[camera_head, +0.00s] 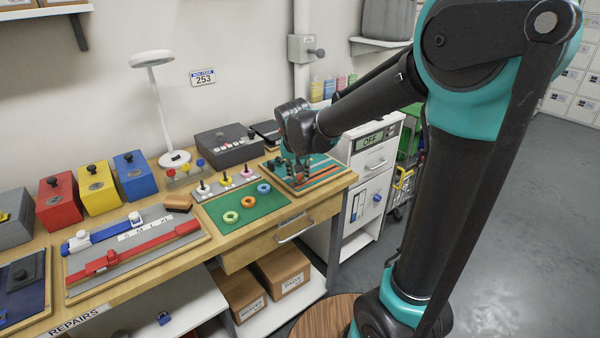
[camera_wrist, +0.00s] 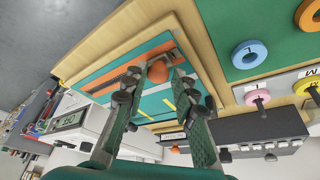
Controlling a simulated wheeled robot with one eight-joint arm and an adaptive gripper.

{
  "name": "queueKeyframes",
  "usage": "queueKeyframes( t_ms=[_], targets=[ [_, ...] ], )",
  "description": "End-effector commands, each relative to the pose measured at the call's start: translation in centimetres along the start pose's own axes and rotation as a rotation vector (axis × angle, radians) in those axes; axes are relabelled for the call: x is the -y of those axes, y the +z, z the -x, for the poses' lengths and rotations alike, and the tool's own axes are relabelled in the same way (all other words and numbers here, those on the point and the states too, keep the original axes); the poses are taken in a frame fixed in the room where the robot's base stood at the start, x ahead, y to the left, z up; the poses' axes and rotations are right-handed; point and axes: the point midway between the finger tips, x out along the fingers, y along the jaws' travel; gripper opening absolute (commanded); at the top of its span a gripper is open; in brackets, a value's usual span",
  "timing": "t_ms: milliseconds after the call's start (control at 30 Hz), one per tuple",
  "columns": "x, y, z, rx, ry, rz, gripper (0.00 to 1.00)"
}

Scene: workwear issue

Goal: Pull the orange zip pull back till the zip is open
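The zip board (camera_head: 335,168), teal with orange stripes, lies at the right end of the workbench. In the wrist view the same board (camera_wrist: 103,70) fills the middle. The round orange zip pull (camera_wrist: 158,72) stands on it, between the tips of my gripper (camera_wrist: 159,76). The two fingers are apart, one on each side of the pull, and the right one shows a gap to it. Whether the left fingertip touches it I cannot tell. In the head view my gripper (camera_head: 301,170) is over the board and hides the pull.
Left of the board are a green mat (camera_head: 270,207) with rings and a row of small knobbed posts (camera_head: 225,180). A dark grey box (camera_head: 229,146) stands behind. A white drawer unit (camera_head: 368,185) with a display reading OFF stands right of the bench.

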Motion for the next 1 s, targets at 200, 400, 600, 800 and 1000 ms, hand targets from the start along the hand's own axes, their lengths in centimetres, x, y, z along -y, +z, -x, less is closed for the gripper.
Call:
queueKeyframes(
  t_ms=[200, 400, 600, 800, 1000],
  targets=[
    [0.1, 0.0, 0.0, 0.0, -0.001, 0.001, 0.44],
    [0.0, 0.0, 0.0, 0.0, 0.0, 0.001, 0.44],
    [0.0, 0.0, 1.4, 0.0, 0.0, 0.001, 0.44],
    [0.0, 0.1, 5.0, 0.0, -0.001, 0.003, 0.44],
    [0.1, 0.1, 8.8, 0.0, -0.001, 0.003, 0.44]
  ],
)
